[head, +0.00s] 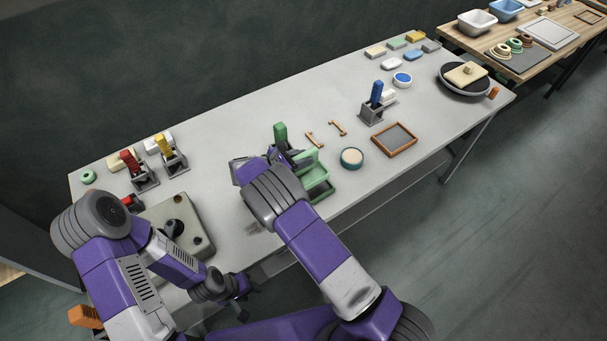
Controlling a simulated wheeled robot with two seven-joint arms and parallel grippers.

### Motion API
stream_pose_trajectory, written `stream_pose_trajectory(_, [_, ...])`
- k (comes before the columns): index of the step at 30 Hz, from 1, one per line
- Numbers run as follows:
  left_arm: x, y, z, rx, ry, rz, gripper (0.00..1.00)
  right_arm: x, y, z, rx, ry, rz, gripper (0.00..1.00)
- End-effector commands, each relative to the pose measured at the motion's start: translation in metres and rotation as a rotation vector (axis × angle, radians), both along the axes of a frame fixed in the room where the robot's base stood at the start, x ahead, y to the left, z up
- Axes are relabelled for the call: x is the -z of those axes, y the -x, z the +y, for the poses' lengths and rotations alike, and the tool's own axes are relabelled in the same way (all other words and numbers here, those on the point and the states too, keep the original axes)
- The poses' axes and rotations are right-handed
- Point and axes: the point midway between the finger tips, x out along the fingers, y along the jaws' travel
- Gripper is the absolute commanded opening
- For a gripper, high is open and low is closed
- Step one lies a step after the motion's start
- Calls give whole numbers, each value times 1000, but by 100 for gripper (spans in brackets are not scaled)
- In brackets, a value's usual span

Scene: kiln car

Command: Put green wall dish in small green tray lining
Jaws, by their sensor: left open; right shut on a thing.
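The pale green wall dish (314,160) is in the middle of the head view, by the tip of my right arm. My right gripper (294,159) is shut on its left side, with the fingers partly hidden by the wrist. The small green tray lining (322,191) shows just below the dish, near the table's front edge; the dish and my arm partly cover it. I cannot tell whether dish and lining touch. My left gripper (243,307) is open and empty, low in front of the table edge.
A green-handled tool (280,133) stands just behind my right gripper. A round teal-rimmed dish (352,158) and a brown-framed tray (394,139) lie to the right. A grey-beige box (194,226) sits by my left arm. The back middle of the table (240,125) is clear.

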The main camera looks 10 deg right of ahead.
Motion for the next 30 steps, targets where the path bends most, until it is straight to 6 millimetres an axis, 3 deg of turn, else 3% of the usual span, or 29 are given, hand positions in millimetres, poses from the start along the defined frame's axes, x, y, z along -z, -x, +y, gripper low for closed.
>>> stream_pose_trajectory(3, [3,0,0,0,0,0,43,21,0,-1,-1,3,-1,0])
stream_pose_trajectory(10, [4,0,0,0,0,0,43,39,-1,0,-1,2,-3,0])
stream_pose_trajectory(16, [7,0,0,0,0,0,43,67,-1,0,-2,2,-3,0])
stream_pose_trajectory(28, [11,0,0,0,0,0,43,73,-1,0,-3,1,-5,0])
stream_pose_trajectory(29, [10,0,0,0,0,0,43,73,0,0,-2,0,-3,33])
stream_pose_trajectory(30, [10,0,0,0,0,0,43,72,0,0,-2,0,-3,39])
